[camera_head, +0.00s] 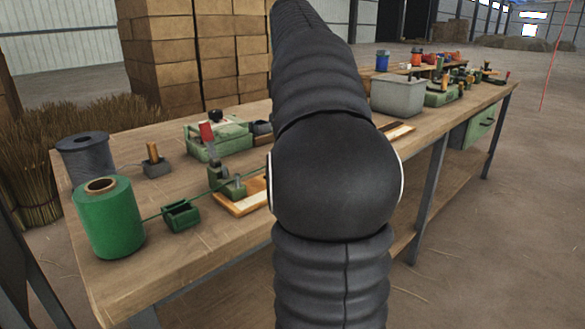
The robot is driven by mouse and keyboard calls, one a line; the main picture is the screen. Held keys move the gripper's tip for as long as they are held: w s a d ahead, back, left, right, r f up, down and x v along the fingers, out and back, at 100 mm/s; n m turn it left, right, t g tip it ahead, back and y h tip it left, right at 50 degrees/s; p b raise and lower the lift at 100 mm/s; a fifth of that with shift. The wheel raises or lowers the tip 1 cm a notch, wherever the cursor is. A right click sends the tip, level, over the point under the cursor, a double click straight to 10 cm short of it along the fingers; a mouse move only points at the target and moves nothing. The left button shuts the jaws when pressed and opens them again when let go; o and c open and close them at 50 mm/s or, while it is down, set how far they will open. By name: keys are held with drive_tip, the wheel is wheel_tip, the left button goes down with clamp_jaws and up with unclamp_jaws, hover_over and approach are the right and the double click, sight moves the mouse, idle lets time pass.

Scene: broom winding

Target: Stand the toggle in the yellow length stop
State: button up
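My gripper is not in view; the black ribbed links of my own arm fill the middle of the picture. I cannot make out a yellow length stop; part of the bench is hidden behind my arm. A small upright brown peg (152,151) stands in a grey holder (157,169) at the left of the bench. It may be the toggle, but I cannot tell.
The wooden workbench (150,276) carries a green spool (108,220), a dark grey spool (84,158), a small green guide (181,216), a red-handled clamp (208,140), a green box (235,141) and a grey bin (398,97). A green line runs from the green spool.

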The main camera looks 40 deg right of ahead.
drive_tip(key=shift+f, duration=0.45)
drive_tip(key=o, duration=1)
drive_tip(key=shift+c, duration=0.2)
